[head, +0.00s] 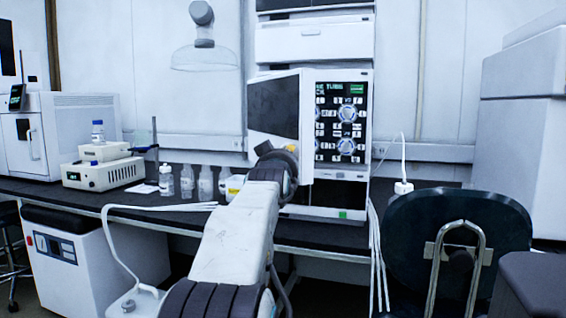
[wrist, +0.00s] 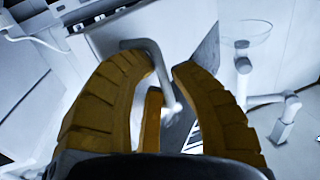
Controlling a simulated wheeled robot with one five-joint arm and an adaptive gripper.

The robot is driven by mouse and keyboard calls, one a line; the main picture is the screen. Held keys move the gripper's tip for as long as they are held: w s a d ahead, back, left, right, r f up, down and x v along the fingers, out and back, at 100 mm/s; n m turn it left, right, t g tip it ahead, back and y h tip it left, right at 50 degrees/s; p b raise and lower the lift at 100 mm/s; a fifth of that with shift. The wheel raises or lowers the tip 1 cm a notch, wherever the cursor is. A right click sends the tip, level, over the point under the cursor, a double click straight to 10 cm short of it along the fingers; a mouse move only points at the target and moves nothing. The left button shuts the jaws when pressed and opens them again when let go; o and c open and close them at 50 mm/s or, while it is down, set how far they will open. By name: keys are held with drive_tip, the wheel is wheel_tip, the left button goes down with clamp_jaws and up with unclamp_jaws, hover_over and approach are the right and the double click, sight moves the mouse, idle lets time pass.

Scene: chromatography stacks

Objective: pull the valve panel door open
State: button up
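The valve panel door (head: 262,121), white with a dark window, stands ajar at the left front of the central stack in the head view. Beside it the dark valve panel (head: 343,122) with round valves shows uncovered. In the wrist view a grey bar handle (wrist: 158,62) on the pale door face (wrist: 178,28) passes between the yellow fingers of my gripper (wrist: 162,68). The fingers are apart, with a gap wider than the bar; touching is unclear. In the head view my gripper (head: 291,137) is at the door's lower right, mostly hidden by my wrist.
The dark bench (head: 130,196) carries several bottles (head: 205,183) and a white instrument (head: 103,173) left of the stack. A dark chair (head: 460,235) stands at the right front. A fume hood arm (head: 203,50) hangs at upper left of the stack. White cables hang beside the chair.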

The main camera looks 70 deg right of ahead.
drive_tip(key=shift+a+r, duration=0.25)
drive_tip(key=shift+r, duration=0.2)
drive_tip(key=v, duration=1.1)
drive_tip(key=shift+a+f, duration=0.3)
drive_tip(key=shift+f, duration=0.2)
drive_tip(key=shift+s, duration=0.1)
